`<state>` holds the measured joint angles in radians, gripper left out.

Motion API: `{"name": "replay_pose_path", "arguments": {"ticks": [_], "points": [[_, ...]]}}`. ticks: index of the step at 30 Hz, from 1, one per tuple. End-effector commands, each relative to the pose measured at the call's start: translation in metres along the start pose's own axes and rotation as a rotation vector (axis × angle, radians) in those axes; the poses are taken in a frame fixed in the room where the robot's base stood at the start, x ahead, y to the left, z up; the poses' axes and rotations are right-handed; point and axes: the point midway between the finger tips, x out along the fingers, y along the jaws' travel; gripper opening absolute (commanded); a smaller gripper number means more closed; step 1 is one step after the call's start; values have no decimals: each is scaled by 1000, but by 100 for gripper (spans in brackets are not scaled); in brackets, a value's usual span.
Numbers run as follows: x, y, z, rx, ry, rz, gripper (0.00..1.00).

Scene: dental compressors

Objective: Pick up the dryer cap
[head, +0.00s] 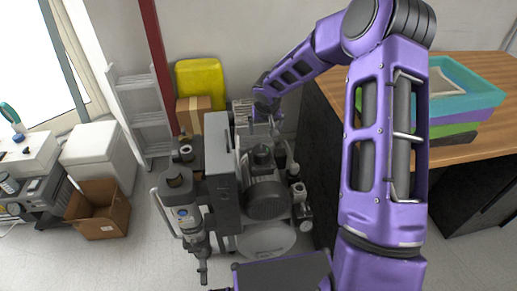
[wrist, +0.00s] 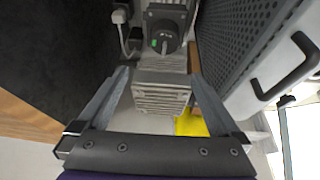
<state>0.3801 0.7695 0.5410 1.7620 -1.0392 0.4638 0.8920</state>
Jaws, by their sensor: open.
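My gripper (head: 263,118) is open and empty, pointing down behind the compressor unit (head: 265,195). In the wrist view its two fingers (wrist: 158,78) stand wide apart. A pale grey ribbed block (wrist: 160,95) shows between and below the fingertips, apart from them. A dark square part with a round face and a green mark (wrist: 165,32) lies beyond it. I cannot tell for sure which part is the dryer cap. In the head view, a dark-topped cylinder (head: 178,178) with a pale body stands at the unit's left, well away from my gripper.
A tall grey perforated panel (head: 222,172) stands close beside my gripper; it also shows in the wrist view (wrist: 240,45). A wooden-topped bench (head: 465,135) with stacked trays (head: 465,95) is at right. A yellow container (head: 200,80) and cardboard box (head: 190,113) stand behind.

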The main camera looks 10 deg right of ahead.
Motion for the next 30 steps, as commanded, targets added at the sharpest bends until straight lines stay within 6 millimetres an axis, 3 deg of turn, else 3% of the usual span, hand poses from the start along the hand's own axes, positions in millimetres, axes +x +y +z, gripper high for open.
{"name": "replay_pose_path", "arguments": {"ticks": [8,22,30], "points": [[21,-2,12,48,-17,-19,100],[109,-4,12,48,-16,-19,100],[128,-5,11,46,-13,-19,100]]}}
